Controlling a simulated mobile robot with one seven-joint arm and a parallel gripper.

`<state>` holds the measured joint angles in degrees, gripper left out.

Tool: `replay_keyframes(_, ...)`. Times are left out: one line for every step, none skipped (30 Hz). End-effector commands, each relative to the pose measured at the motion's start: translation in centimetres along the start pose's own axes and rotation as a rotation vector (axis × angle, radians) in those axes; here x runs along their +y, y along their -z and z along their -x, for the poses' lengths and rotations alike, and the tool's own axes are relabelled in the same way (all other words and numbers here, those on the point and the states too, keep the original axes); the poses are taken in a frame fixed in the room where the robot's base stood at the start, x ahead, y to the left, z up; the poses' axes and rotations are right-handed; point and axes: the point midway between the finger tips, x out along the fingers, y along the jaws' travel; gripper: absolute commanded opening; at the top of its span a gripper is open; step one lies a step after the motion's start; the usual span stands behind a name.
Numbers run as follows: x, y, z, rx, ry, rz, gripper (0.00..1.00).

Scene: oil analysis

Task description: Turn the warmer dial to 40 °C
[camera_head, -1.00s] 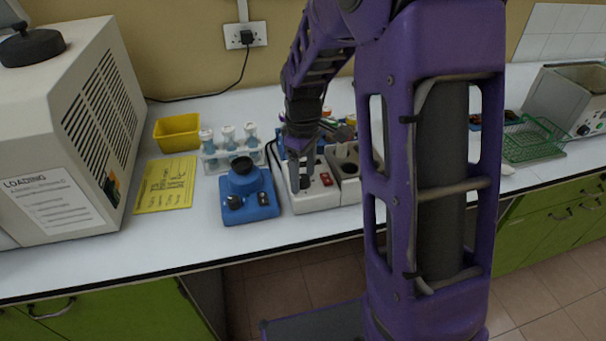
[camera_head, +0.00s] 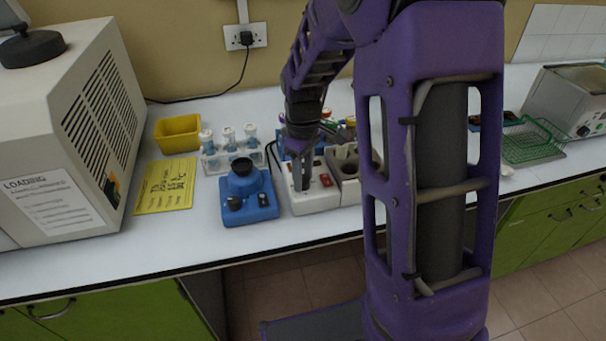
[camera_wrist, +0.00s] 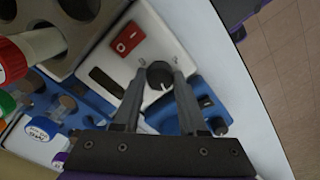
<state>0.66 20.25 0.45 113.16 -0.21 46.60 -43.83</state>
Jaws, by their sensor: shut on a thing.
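The warmer (camera_head: 311,203) is a white block unit on the bench with round wells (camera_wrist: 75,15) and a red rocker switch (camera_wrist: 126,38); the switch also shows in the head view (camera_head: 326,180). Its dial (camera_wrist: 158,76) is a dark round knob with a white pointer mark, on the white front panel. My gripper (camera_wrist: 156,84) points down at the panel, its two fingers closed on either side of the dial. In the head view my gripper (camera_head: 301,176) is over the warmer's left front part. The dial's scale cannot be read.
A blue device (camera_head: 248,196) with a black top stands just left of the warmer. A rack of vials (camera_head: 229,150), a yellow tray (camera_head: 178,133) and a yellow sheet (camera_head: 165,184) lie further left. Red-capped (camera_wrist: 14,62) and other bottles stand beside the warmer.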

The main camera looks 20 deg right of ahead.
Motion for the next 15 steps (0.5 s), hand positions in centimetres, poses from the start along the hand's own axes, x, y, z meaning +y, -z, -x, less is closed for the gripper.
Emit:
replay_keyframes(0.01, 0.02, 0.06, 0.000, -0.001, -0.014, 0.00)
replay_keyframes(0.01, 0.02, 0.07, 0.000, -0.001, -0.026, 0.00)
replay_keyframes(0.01, 0.02, 0.07, 0.000, -0.001, -0.042, 0.00)
replay_keyframes(0.01, 0.02, 0.08, 0.000, -0.001, -0.058, 0.00)
replay_keyframes(0.01, 0.02, 0.08, 0.000, -0.001, -0.074, 0.00)
replay_keyframes(0.01, 0.03, 0.09, 0.001, -0.001, -0.099, 0.00)
replay_keyframes(0.01, 0.03, 0.10, 0.001, -0.001, -0.120, 0.00)
replay_keyframes(0.00, 0.04, 0.10, 0.001, -0.001, -0.141, 0.00)
replay_keyframes(0.00, 0.04, 0.11, 0.001, -0.001, -0.172, 0.00)
replay_keyframes(-0.01, 0.05, 0.11, 0.001, -0.001, -0.198, 0.00)
replay_keyframes(-0.01, 0.05, 0.12, 0.001, -0.001, -0.224, 0.00)
replay_keyframes(-0.01, 0.05, 0.12, 0.001, 0.000, -0.260, 0.00)
replay_keyframes(-0.01, 0.05, 0.13, 0.001, 0.000, -0.287, 0.00)
replay_keyframes(0.00, 0.05, 0.13, 0.001, 0.000, -0.314, 0.00)
replay_keyframes(-0.01, 0.05, 0.13, 0.001, 0.000, -0.351, 0.00)
